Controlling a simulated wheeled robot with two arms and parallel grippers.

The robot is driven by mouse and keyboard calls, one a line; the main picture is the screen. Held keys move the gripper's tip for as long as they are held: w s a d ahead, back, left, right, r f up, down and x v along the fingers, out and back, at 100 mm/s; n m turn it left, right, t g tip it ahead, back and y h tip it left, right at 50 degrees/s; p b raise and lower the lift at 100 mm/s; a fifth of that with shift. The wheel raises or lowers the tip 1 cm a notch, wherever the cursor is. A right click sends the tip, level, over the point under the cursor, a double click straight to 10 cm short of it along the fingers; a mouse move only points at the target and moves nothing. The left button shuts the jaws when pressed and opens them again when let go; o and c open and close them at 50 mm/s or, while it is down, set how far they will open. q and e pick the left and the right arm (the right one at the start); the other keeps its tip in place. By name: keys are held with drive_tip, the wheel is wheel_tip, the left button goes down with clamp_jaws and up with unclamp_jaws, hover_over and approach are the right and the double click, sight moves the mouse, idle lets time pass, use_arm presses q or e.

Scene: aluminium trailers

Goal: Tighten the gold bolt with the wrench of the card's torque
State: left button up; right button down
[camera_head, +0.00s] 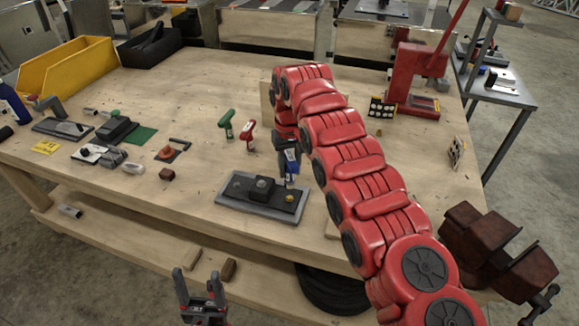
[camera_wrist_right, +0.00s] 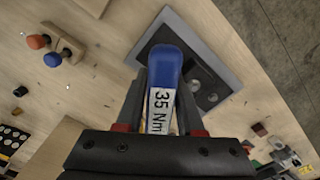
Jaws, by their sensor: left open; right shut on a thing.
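My right gripper (camera_head: 287,150) is shut on a blue torque wrench (camera_head: 291,168), held upright just above a dark plate (camera_head: 233,198). The wrench (camera_wrist_right: 167,65) reads "35 Nm" in the right wrist view, between the fingers of my right gripper (camera_wrist_right: 165,100). The gold bolt (camera_head: 289,198) is at the plate's right end, just below the wrench; contact cannot be told. A green wrench (camera_head: 227,123) and a red wrench (camera_head: 249,135) stand to the left. My left gripper (camera_head: 200,288) is open and empty before the bench. I cannot read a torque card.
A yellow bin (camera_head: 66,70) and black bin (camera_head: 152,47) stand at the back left. Tools and small parts lie on the left of the bench. A red press (camera_head: 415,80) stands at the back right. A brown vise (camera_head: 495,250) is at the right front.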

sight(289, 182)
drive_tip(key=shift+f+b, duration=1.85)
drive_tip(key=shift+f, duration=0.8)
drive_tip(key=shift+a+f+m+b, duration=0.1)
drive_tip(key=shift+f+m+b, duration=0.05)
drive_tip(key=shift+m+b, duration=0.35)
drive_tip(key=m+b, duration=0.2)
drive_tip(key=m, duration=0.1)
drive_tip(key=shift+s+f+m, duration=0.1)
drive_tip(key=shift+f+m, duration=0.05)
drive_tip(key=shift+m, duration=1.35)
drive_tip(key=shift+r+m, duration=0.2)
drive_tip(key=shift+m, duration=1)
drive_tip(key=m, duration=0.2)
drive_tip(key=shift+a+r+m, duration=0.1)
drive_tip(key=shift+r+m, duration=0.1)
drive_tip(key=shift+m, duration=0.1)
drive_tip(key=m+p, duration=0.3)
drive_tip(key=m, duration=0.3)
drive_tip(key=shift+r+m, duration=0.15)
drive_tip(key=shift+m, duration=0.15)
drive_tip(key=shift+m+p, duration=0.35)
drive_tip(key=shift+m, duration=0.75)
drive_tip(key=shift+f+m, duration=0.3)
drive_tip(key=shift+m, duration=0.2)
